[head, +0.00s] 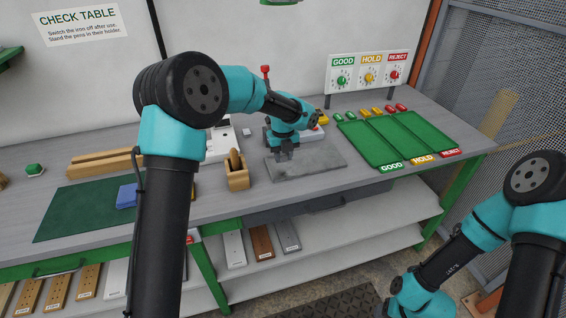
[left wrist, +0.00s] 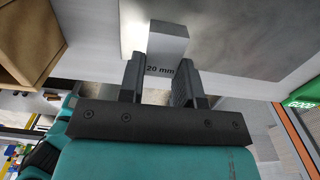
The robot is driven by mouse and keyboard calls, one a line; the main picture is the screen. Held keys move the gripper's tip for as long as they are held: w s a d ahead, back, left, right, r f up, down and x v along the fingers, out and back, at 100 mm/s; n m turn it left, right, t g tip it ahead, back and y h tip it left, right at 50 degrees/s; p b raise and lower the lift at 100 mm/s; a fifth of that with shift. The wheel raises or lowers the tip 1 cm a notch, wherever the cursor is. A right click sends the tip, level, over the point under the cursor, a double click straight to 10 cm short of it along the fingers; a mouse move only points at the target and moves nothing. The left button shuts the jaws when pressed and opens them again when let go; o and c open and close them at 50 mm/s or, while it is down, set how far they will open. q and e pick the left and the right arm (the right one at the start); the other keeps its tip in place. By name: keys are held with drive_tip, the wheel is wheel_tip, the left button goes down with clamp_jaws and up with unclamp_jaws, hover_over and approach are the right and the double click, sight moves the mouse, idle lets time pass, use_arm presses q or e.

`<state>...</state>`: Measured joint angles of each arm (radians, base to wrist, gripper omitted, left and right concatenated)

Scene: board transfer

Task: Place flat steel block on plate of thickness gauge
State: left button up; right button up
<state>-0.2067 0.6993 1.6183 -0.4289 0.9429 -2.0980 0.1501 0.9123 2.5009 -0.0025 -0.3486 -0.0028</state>
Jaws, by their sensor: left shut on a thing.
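My left gripper (head: 285,152) points down over the left part of a flat grey plate (head: 318,165) on the table. In the left wrist view its two fingers (left wrist: 160,78) are shut on a grey steel block (left wrist: 170,43) marked "20 mm". The grey plate (left wrist: 235,40) shows beside the block there. I cannot tell whether the block touches it. In the head view the block is mostly hidden by the gripper. A red-topped post (head: 265,70) rises behind my left arm, and its lower part is hidden. My right arm is at lower right, its gripper outside the picture.
A wooden holder (head: 238,178) stands just left of the plate. A green tray (head: 425,137) with GOOD, HOLD and REJECT lanes lies to the right. A blue block (head: 127,196) rests on a green mat (head: 75,215) at left. Bare table lies between the plate and tray.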

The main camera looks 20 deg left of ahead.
sight(283, 156)
use_arm(q)
drive_tip(key=shift+w+a+f, duration=0.1)
drive_tip(key=shift+w+f, duration=0.1)
drive_tip(key=shift+w, duration=0.05)
drive_tip(key=shift+f, duration=1.6)
drive_tip(key=shift+f, duration=0.15)
drive_tip(key=o, duration=1)
drive_tip(key=shift+o, duration=0.2)
wheel_tip(283, 156, up, 12)
drive_tip(key=shift+r, duration=0.15)
